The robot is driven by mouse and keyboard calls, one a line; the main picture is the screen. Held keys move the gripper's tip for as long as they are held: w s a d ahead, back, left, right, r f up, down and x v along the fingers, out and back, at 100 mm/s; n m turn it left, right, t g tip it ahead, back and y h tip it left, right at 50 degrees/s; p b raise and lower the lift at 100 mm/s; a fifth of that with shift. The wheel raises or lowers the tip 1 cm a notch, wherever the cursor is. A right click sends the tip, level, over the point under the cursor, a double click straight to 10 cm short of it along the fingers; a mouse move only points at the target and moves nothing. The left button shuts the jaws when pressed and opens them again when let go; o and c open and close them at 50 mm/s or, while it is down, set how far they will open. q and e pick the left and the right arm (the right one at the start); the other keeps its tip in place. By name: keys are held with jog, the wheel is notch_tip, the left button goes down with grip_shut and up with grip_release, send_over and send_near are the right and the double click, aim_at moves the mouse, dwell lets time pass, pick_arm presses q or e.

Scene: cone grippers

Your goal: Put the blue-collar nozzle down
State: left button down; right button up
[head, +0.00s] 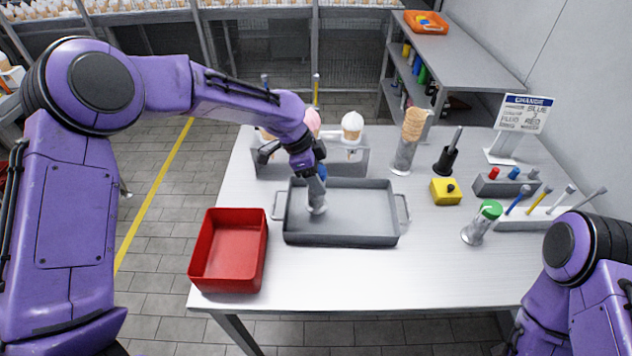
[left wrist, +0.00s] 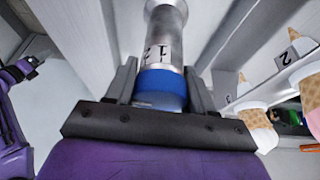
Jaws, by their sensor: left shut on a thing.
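My left gripper (head: 309,166) is shut on the blue-collar nozzle (head: 316,194), a grey metal tube held roughly upright over the left part of the grey tray (head: 360,238). The nozzle's lower end looks at or just above the tray floor; I cannot tell if it touches. In the left wrist view the gripper's fingers (left wrist: 160,92) sit on both sides of the blue collar (left wrist: 160,82). A label with digits shows on the metal body (left wrist: 164,48). My right gripper is out of view; only its arm shows at lower right.
A red bin (head: 230,250) stands left of the tray. Behind is a cone rack (head: 345,162) with ice cream cones. The front table strip is clear.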

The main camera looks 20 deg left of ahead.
pick_arm(q)
jog(key=shift+w+a+f, duration=0.25)
jog(key=shift+w+f, duration=0.3)
jog(key=shift+w, duration=0.05)
jog(key=shift+s+a+f+p, duration=0.1)
jog(key=shift+s+f+p, duration=0.05)
jog(key=shift+f+p, duration=0.3)
jog(key=shift+s+a+f+p, duration=0.15)
jog(key=shift+f+p, duration=0.2)
jog(key=shift+f, duration=0.2)
jog(key=shift+s+f, duration=0.15)
jog(key=shift+f, duration=0.2)
jog(key=shift+w+d+f, duration=0.1)
jog(key=shift+w+f, duration=0.15)
jog(key=shift+f, duration=0.1)
jog(key=c, duration=0.5)
grip_release()
jog(key=shift+o, duration=0.6)
jog(key=shift+s, duration=0.1)
jog(key=shift+r, duration=0.2)
jog(key=b+v, duration=0.2)
jog(key=v, duration=0.9)
jog(key=shift+a+r, duration=0.3)
jog(key=shift+r, duration=0.05)
